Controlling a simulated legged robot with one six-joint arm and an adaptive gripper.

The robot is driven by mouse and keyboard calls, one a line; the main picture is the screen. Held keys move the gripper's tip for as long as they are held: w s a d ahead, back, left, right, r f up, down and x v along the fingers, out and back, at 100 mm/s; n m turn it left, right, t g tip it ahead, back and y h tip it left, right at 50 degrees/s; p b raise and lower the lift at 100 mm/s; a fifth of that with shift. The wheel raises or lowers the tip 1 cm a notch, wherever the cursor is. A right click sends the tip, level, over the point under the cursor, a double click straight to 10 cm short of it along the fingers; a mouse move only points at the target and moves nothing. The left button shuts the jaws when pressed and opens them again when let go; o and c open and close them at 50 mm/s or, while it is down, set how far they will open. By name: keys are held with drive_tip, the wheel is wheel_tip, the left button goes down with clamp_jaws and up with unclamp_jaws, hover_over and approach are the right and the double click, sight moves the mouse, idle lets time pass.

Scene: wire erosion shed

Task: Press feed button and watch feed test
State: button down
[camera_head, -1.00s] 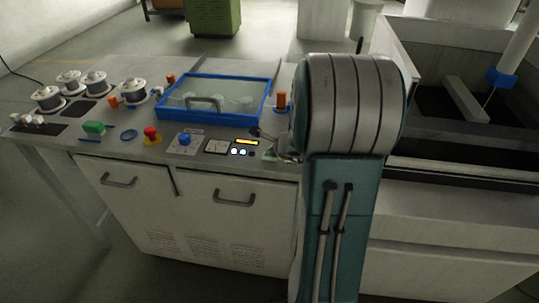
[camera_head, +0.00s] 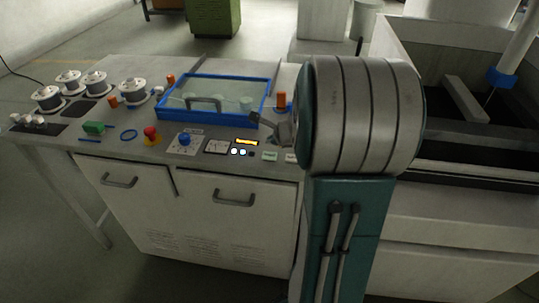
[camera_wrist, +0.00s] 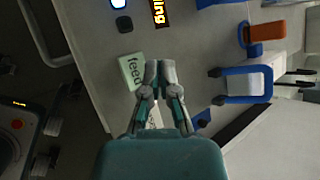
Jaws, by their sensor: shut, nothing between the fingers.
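My gripper (camera_wrist: 160,72) is shut and empty, its two fingertips together over the console top. In the wrist view a pale green label reading "feed" (camera_wrist: 131,72) lies just left of the fingertips. A small dark button (camera_wrist: 124,24) and a white lit button (camera_wrist: 118,3) lie beyond it. They also show in the head view as a dark button (camera_head: 251,154) and white lit buttons (camera_head: 238,152). A lit yellow display (camera_wrist: 159,12) ends in "ling"; it also shows in the head view (camera_head: 247,142). My fingers partly hide a second pale label (camera_wrist: 154,116).
A blue-framed clear cover (camera_head: 213,97) with a handle stands behind the buttons. A red mushroom button (camera_head: 151,132), blue knob (camera_head: 185,139), gauge (camera_head: 217,146) and orange-topped post (camera_head: 281,99) are nearby. Wire spools (camera_head: 95,82) stand at left, a dark tank (camera_head: 460,120) at right.

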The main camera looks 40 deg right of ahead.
drive_tip(key=shift+r, duration=1.1)
drive_tip(key=shift+a, duration=0.15)
drive_tip(key=s+a+r+n+g+y, duration=0.1)
drive_tip(key=s+a+r+n, duration=0.15)
drive_tip(key=a+n, duration=0.35)
drive_tip(key=s+a+r+n+y, duration=0.1)
drive_tip(key=s+a+r+n, duration=0.15)
drive_tip(key=a+n, duration=0.4)
drive_tip(key=s+a+r+n+g+y, duration=0.1)
drive_tip(key=a+r+n, duration=0.2)
drive_tip(key=a, duration=0.6)
drive_tip(key=s+a+n+h, duration=0.1)
drive_tip(key=s+a+n, duration=0.2)
drive_tip(key=s+n, duration=0.3)
drive_tip(key=s+a+n+g, duration=0.1)
drive_tip(key=s+a+n, duration=0.1)
drive_tip(key=s+n, duration=0.5)
drive_tip(key=shift+s+a+r+g+h, duration=0.15)
drive_tip(key=shift+a+r+g+h, duration=0.15)
drive_tip(key=shift+a+h, duration=0.1)
idle(2.7)
